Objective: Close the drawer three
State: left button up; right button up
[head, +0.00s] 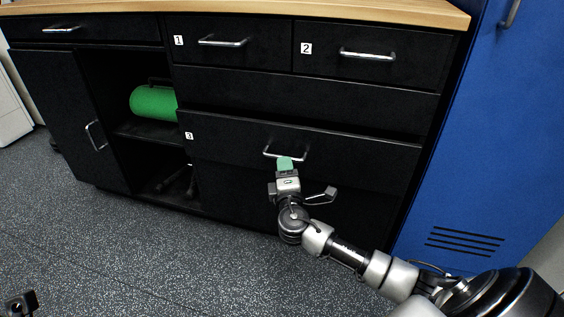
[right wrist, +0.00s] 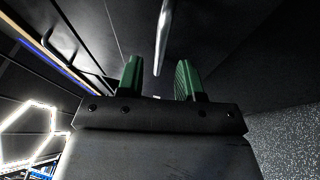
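Drawer three (head: 230,138) is the wide black drawer marked 3, low in the cabinet. Its front stands out from the cabinet face, so it is partly open. Its silver bar handle (head: 270,152) is in the middle of the front. My right gripper (head: 286,163) is right at this handle. In the right wrist view its two green fingers (right wrist: 160,80) are spread apart, and the handle bar (right wrist: 163,35) shows beyond and between them. Whether they touch the bar is unclear. Part of what looks like my left gripper (head: 20,303) shows at the bottom left corner; its fingers are not clear.
Drawers one (head: 235,45) and two (head: 370,55) above are shut. A blue locker (head: 480,140) is on the right. The speckled floor (head: 130,250) in front is clear.

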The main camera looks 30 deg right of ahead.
jog(key=shift+b+x, duration=0.45)
jog(key=shift+x, duration=1.75)
jog(key=shift+c, duration=0.3)
grip_shut()
jog(key=shift+d, duration=0.1)
